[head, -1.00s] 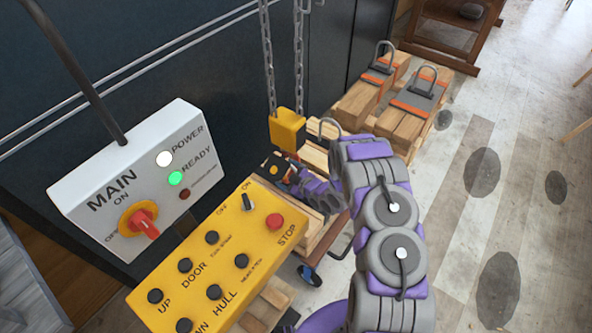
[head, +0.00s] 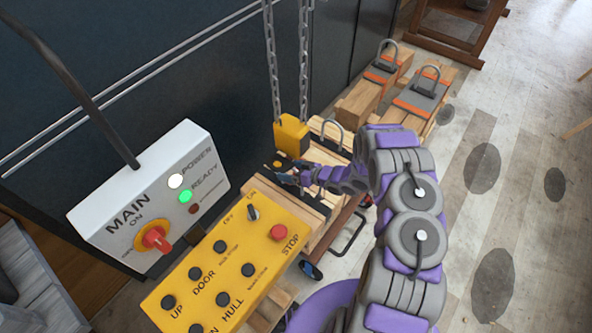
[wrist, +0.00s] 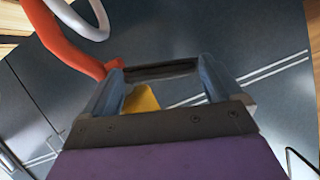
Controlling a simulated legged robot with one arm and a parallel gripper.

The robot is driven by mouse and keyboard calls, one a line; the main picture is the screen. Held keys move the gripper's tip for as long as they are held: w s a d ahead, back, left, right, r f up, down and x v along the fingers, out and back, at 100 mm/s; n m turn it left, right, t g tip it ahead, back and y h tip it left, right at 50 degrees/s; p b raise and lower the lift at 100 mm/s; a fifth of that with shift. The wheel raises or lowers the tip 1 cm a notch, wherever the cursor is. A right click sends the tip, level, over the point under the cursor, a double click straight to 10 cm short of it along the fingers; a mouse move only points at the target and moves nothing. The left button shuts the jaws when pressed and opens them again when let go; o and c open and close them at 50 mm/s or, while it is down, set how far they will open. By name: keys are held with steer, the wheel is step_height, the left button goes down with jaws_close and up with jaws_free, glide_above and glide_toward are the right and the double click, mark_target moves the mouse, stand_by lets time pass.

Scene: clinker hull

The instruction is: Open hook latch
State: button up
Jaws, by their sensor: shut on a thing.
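A yellow hook block (head: 291,136) hangs on two chains beside the dark wall in the head view. In the wrist view its yellow part (wrist: 141,100) shows behind my fingers, and the curved red hook (wrist: 68,42) runs from the top left to the left fingertip. A dark bar, seemingly the hook latch (wrist: 160,71), spans between my fingertips. My gripper (wrist: 162,76) is closed on it, with the fingers at its two ends. In the head view my gripper (head: 285,172) is just below the block; hook and latch are too small or hidden to make out there.
A yellow button panel (head: 225,262) and a white MAIN box (head: 150,205) with a lit green READY lamp stand at the left. A grey lifting loop (wrist: 92,22) is near the hook. Wooden blocks with shackles (head: 420,92) lie behind; open floor is at right.

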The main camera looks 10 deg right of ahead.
steer(key=shift+d+r+m, duration=0.2)
steer(key=shift+m, duration=0.1)
stand_by(0.4)
steer(key=o, duration=1.2)
steer(key=shift+w, duration=0.1)
steer(key=shift+c, duration=0.2)
steer(key=shift+d, duration=0.15)
steer(key=v, duration=1.7)
steer(key=shift+d, duration=0.3)
